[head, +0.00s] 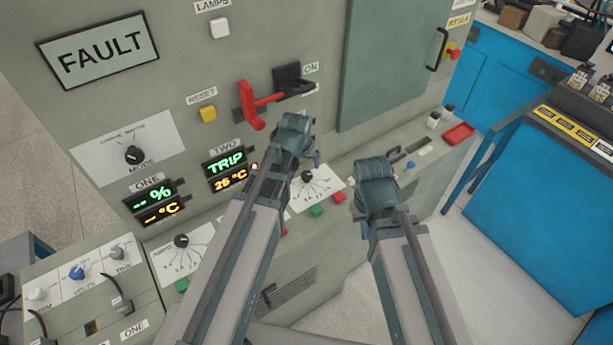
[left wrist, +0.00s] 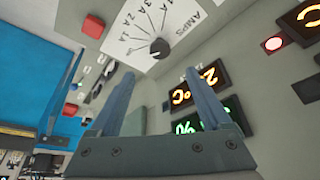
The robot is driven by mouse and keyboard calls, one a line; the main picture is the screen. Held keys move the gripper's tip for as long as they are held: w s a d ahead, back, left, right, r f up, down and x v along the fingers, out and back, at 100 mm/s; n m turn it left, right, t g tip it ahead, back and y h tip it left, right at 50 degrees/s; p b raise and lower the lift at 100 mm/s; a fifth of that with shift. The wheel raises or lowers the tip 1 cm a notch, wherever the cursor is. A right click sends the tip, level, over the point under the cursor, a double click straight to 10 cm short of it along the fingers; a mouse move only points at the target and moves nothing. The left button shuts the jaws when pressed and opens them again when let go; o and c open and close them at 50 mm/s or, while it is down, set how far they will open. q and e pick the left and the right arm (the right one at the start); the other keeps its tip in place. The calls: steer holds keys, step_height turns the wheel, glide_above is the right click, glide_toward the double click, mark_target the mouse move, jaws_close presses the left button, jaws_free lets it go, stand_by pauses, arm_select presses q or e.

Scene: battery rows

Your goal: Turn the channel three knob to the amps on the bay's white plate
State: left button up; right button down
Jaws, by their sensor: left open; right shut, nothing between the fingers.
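An AMPS dial on a white card with a black knob (head: 307,176) sits just right of my left forearm in the head view. Its place in the row fits channel three. The left wrist view shows a black AMPS knob (left wrist: 160,48) beyond my fingertips, beside a display (left wrist: 198,85) with amber °C and green % figures. I cannot read its setting. My left gripper (head: 296,130) is open, its fingers (left wrist: 160,82) empty and apart from the knob. My right gripper (head: 375,180) is shut and empty, right of the dial. I cannot make out the bay's white amps plate.
Channel one's AMPS knob (head: 181,240) is lower left; channel two's is hidden by my arm. A red lever (head: 252,105), yellow reset button (head: 208,113) and mode knob (head: 133,155) are on the panel. Blue cabinets stand right.

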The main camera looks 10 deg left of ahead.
mark_target(307, 174)
arm_select(q)
steer(key=b+x, duration=0.9)
steer(key=x, duration=0.2)
steer(key=shift+f, duration=0.1)
jaws_close()
steer(key=m+h, duration=0.1)
steer(key=m, duration=0.3)
steer(key=m+h, duration=0.1)
steer(key=m, duration=0.1)
steer(key=shift+a+m+g+h, duration=0.25)
steer(key=shift+m+g+h, duration=0.05)
steer(key=shift+g, duration=0.1)
steer(key=m+g+h, duration=0.1)
steer(key=m, duration=0.3)
steer(key=shift+w+m, duration=0.1)
steer(key=shift+m, duration=0.3)
steer(key=shift+m+g, duration=0.3)
